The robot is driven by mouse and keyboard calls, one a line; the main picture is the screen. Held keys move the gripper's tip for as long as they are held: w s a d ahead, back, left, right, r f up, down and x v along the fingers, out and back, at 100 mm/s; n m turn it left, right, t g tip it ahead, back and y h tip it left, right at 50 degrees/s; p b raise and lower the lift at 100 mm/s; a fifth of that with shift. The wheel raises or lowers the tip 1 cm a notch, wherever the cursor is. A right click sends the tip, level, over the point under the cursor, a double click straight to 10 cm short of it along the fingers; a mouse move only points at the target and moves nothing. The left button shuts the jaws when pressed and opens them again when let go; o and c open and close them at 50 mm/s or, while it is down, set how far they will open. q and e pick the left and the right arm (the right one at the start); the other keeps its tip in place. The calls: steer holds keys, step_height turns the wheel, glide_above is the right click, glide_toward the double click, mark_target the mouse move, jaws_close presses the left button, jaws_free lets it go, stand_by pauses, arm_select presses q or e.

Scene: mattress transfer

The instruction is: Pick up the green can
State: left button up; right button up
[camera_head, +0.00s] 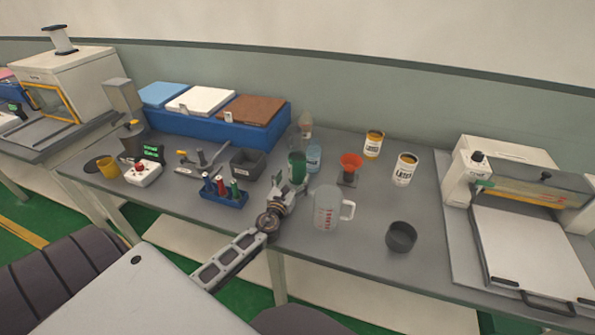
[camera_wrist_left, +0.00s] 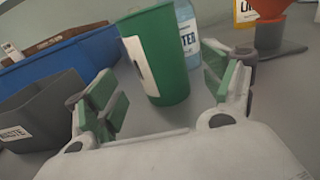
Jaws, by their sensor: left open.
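The green can (camera_head: 297,166) stands on the grey table near the middle in the head view. In the left wrist view the green can (camera_wrist_left: 158,55) is large, with a white label on its left side, and appears tilted with the camera. My left gripper (camera_head: 289,187) is just in front of the can. In the left wrist view my left gripper (camera_wrist_left: 165,98) is open, one finger on each side of the can's lower part. I see a gap between each finger and the can. My right gripper is not in view.
A water bottle (camera_head: 314,158) stands close behind the can, to its right. A grey waste bin (camera_head: 248,163) is to its left. A clear measuring jug (camera_head: 326,208), an orange funnel on a stand (camera_head: 350,165) and a blue marker rack (camera_head: 223,193) are near the arm.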

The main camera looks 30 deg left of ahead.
mark_target(295, 175)
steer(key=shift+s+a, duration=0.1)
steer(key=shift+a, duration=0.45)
arm_select(q)
steer(key=shift+w, duration=0.1)
steer(key=shift+x, duration=2.85)
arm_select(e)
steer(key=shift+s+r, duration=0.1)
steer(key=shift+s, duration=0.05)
arm_select(q)
steer(key=c, duration=1.5)
steer(key=shift+r+p, duration=0.35)
steer(key=shift+r, duration=0.15)
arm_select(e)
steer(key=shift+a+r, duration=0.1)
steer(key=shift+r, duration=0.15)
